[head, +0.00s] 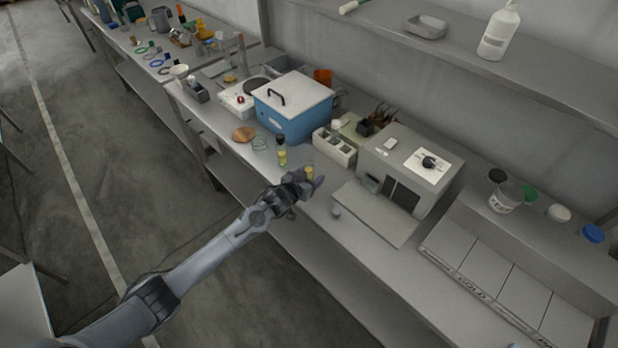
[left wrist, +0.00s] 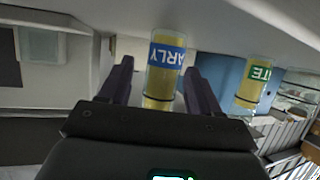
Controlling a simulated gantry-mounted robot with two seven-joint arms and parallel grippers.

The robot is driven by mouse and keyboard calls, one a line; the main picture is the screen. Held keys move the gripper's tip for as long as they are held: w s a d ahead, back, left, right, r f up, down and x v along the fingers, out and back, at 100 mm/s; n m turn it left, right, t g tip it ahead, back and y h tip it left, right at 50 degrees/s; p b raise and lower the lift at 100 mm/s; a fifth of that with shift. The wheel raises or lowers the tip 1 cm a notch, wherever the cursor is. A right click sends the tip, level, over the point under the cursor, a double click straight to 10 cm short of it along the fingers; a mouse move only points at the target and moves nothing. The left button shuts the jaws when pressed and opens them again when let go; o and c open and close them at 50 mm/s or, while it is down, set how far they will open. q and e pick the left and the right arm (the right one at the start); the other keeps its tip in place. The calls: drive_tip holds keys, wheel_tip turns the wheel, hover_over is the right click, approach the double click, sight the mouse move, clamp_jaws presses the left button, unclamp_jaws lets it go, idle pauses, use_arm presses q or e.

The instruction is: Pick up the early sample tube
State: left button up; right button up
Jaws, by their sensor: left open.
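The early sample tube (left wrist: 163,72) holds yellow contents and has a blue label on which "ARLY" can be read. In the left wrist view it lies between the two spread fingers of my left gripper (left wrist: 160,85), with gaps at its sides. In the head view the tube (head: 309,172) stands near the bench's front edge, right at my left gripper (head: 312,184), which partly covers it. A second yellow tube with a green label (left wrist: 254,82) is just outside the right finger in the wrist view. My right gripper is not in view.
The second tube (head: 282,158) stands close by on the bench. Behind are a blue bath with a white lid (head: 290,120) and a white rack with square openings (head: 335,150). A grey instrument (head: 410,172) with a flat plate (head: 375,215) in front stands to the right.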

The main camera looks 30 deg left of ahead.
sight(311, 168)
use_arm(q)
drive_tip(key=shift+w+f, duration=0.15)
drive_tip(key=shift+w, duration=0.25)
drive_tip(key=c, duration=1.1)
drive_tip(key=shift+r, duration=0.7)
wheel_tip(311, 168, up, 2)
drive_tip(key=shift+r+p, duration=0.2)
drive_tip(key=shift+p, duration=0.15)
drive_tip(key=d+r, duration=0.2)
drive_tip(key=d, duration=0.1)
drive_tip(key=s+d+r, duration=0.1)
drive_tip(key=d+r, duration=0.2)
drive_tip(key=d, duration=0.1)
drive_tip(key=d+r, duration=0.2)
drive_tip(key=d, duration=0.2)
drive_tip(key=shift+s+d+r, duration=0.15)
drive_tip(key=shift+s+d, duration=0.1)
